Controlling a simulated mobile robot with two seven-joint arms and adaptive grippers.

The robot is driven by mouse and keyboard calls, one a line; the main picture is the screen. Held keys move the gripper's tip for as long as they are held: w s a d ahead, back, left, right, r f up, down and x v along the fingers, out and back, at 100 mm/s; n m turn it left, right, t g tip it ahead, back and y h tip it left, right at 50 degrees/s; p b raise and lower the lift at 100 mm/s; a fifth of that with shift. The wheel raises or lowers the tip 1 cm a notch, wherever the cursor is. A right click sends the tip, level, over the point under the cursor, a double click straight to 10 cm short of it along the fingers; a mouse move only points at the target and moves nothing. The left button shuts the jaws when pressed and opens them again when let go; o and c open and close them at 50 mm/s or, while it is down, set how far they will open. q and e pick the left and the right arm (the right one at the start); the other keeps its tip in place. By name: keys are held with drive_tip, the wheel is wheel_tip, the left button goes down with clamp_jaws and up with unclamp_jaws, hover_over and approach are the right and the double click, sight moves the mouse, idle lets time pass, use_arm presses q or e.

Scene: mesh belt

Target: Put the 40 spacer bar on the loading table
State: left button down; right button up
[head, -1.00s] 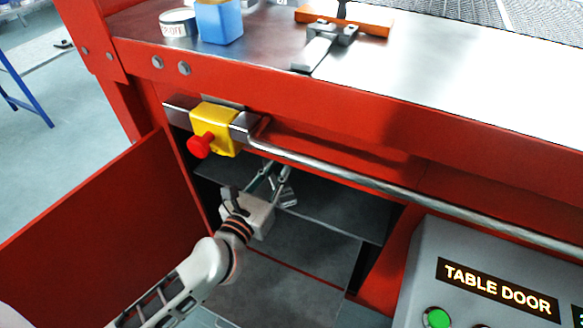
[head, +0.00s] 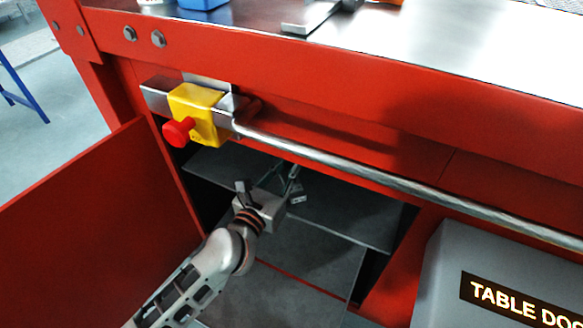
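The red loading table (head: 330,75) fills the upper part of the head view, with a shiny metal top (head: 430,45). Below it is an open compartment with a dark shelf (head: 345,215). My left arm reaches into this compartment, and its gripper (head: 286,182) is just above the shelf, under the front rail. Its thin fingers are small and partly in shadow, so I cannot tell whether they are spread or hold something. I cannot make out a 40 spacer bar or its marking. My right gripper is not in view.
An open red door (head: 95,220) stands left of my arm. A steel rail (head: 380,170) and a yellow block with a red button (head: 200,115) front the compartment. A grey TABLE DOOR panel (head: 450,255) is at right. A grey metal piece (head: 310,17) lies on the tabletop.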

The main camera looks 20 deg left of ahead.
use_arm(q)
drive_tip(key=shift+r, duration=0.2)
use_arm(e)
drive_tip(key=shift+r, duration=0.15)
use_arm(q)
drive_tip(key=shift+f, duration=0.15)
drive_tip(key=c, duration=1.9)
unclamp_jaws()
drive_tip(key=shift+s+a+p, duration=0.15)
drive_tip(key=shift+s+p, duration=0.2)
drive_tip(key=shift+s, duration=3.4)
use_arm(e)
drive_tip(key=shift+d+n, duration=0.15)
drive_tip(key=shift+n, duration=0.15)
